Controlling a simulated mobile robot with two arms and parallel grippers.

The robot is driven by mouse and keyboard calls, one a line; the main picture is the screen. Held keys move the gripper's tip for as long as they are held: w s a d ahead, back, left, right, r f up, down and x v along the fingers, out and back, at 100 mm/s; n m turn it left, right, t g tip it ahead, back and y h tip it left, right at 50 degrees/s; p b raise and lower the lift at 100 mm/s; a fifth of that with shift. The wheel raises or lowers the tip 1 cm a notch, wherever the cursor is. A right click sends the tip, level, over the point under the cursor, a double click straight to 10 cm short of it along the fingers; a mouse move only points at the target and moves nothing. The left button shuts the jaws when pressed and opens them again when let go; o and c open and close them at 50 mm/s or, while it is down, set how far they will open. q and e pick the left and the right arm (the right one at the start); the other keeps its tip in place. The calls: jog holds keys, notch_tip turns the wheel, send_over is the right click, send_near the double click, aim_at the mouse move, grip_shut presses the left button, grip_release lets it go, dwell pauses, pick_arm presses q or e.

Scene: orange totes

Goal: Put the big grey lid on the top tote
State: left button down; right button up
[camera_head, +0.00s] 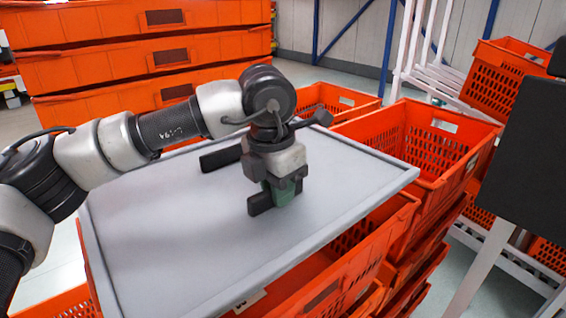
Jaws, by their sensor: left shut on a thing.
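The big grey lid (160,235) is a wide flat panel with a raised rim, in the middle of the head view. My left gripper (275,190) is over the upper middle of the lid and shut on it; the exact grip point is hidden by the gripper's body. The lid covers much of the top orange tote (345,262), whose front right wall and part of its inside show below the lid's right edge. The lid looks askew to the tote. I cannot tell whether it touches the tote's rim. My right gripper is not in view.
Open orange totes (455,125) stand in stacks to the right. Large stacked orange totes (150,58) stand behind on the left. A white rack (425,50) with another orange tote (500,85) is at the back right. Grey floor shows between the stacks.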

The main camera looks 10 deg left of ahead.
pick_arm(q)
jog(key=shift+w+r, duration=0.1)
jog(key=shift+s+f, duration=0.2)
jog(key=shift+s, duration=0.35)
jog(key=shift+f+b, duration=0.25)
jog(key=shift+b, duration=0.1)
jog(key=shift+w+f+b, duration=0.15)
jog(key=shift+f+b, duration=0.1)
jog(key=shift+f, duration=0.3)
jog(key=shift+w+f+b, duration=0.15)
jog(key=shift+f+b, duration=0.1)
jog(key=shift+f, duration=0.3)
notch_tip(320, 180, down, 3)
jog(key=b, duration=0.2)
jog(key=shift+s+r+b, duration=0.15)
jog(key=shift+r+b, duration=0.05)
jog(key=shift+b, duration=0.2)
jog(key=shift+f+b, duration=0.75)
jog(key=shift+f, duration=0.05)
jog(key=shift+f+b, duration=0.35)
jog(key=shift+b, duration=0.15)
jog(key=c, duration=1)
grip_release()
